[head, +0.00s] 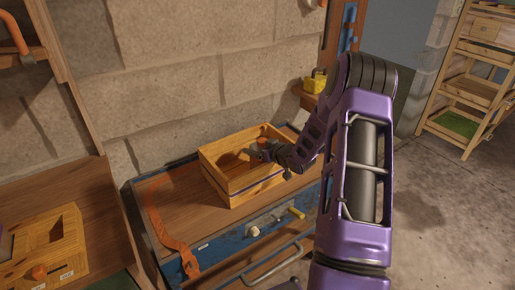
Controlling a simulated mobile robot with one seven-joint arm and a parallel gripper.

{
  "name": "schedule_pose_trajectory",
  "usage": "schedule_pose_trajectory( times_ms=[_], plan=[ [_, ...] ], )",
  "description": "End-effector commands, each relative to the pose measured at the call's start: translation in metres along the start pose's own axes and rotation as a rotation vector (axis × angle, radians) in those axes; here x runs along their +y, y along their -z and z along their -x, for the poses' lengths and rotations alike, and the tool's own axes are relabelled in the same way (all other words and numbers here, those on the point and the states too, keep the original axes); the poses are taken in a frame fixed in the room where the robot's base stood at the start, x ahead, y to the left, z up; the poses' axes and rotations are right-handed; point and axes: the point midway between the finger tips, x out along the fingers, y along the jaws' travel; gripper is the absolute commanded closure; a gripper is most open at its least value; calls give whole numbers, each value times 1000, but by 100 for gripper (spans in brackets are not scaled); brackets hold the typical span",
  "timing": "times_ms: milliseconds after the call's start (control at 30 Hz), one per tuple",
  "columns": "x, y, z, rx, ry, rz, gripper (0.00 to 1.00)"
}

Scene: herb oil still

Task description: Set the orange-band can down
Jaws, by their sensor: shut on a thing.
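My gripper (261,149) is at the end of my purple arm, over the inside of a light wooden crate (262,190). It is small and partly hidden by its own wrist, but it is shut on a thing. A small orange patch (263,142) shows at the fingers; I take it for the orange-band can, most of which is hidden. I cannot tell whether the can touches the crate floor. The crate stands on a wooden-topped blue chest (190,210) against the stone wall.
An orange strap (168,238) lies over the chest's left side. A wooden box with a slot (45,245) sits on the left bench. A yellow object (315,82) rests on a ledge behind my arm. A shelf rack (470,85) stands far right.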

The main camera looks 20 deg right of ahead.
Motion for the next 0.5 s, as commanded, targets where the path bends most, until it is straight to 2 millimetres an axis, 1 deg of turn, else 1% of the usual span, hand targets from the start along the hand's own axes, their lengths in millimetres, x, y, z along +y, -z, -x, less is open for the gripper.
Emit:
schedule_pose_trajectory(
  times_ms=[67,100,133,167,400,500],
  plan=[
    [0,-2,-2,3,0,1,100],
    [0,-3,-1,0,0,0,7],
    [0,-2,-1,0,0,0,2],
    [0,-2,-1,0,0,0,0],
    [0,-1,0,-1,0,0,0],
    [1,2,4,-1,-1,-1,0]
  ],
)
